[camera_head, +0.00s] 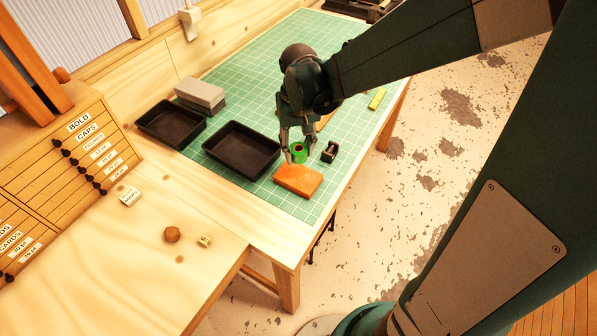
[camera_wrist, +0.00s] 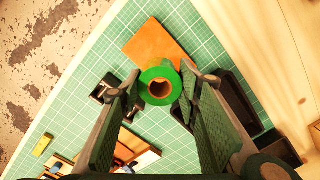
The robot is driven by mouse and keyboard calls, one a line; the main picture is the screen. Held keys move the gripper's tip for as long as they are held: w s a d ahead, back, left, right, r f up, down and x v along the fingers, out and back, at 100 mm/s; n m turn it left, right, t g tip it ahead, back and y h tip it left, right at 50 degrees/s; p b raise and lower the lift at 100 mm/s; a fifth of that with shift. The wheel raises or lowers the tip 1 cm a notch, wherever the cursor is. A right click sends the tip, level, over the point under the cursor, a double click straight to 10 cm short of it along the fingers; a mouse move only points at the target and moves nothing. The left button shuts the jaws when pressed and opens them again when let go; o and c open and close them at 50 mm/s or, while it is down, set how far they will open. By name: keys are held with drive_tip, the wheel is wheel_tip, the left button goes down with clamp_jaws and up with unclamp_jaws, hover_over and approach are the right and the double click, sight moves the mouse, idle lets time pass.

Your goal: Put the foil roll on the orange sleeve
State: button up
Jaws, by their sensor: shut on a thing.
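The green foil roll (camera_head: 298,152) is upright, and in the wrist view (camera_wrist: 148,76) its open brown core faces the camera. My gripper (camera_head: 297,149) is shut on the roll, with one fingertip on each side of it in the wrist view (camera_wrist: 160,86). The orange sleeve (camera_head: 298,180) lies flat on the green mat, just in front of the roll. In the wrist view the sleeve (camera_wrist: 154,44) is beyond the roll, which overlaps its near edge. I cannot tell whether the roll's base touches the mat.
A small black dispenser (camera_head: 330,151) stands close to the right of the roll. Two black trays (camera_head: 241,150) (camera_head: 171,123) and a grey box (camera_head: 201,95) are to the left. A yellow-green object (camera_head: 377,99) lies farther back.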

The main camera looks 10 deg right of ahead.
hover_over(298, 176)
drive_tip(key=shift+d+f, duration=0.1)
drive_tip(key=shift+f, duration=2.55)
drive_tip(key=shift+f, duration=0.1)
drive_tip(key=shift+f, duration=2)
drive_tip(key=shift+f, duration=0.15)
drive_tip(key=o, duration=0.9)
drive_tip(key=shift+r, duration=6.2)
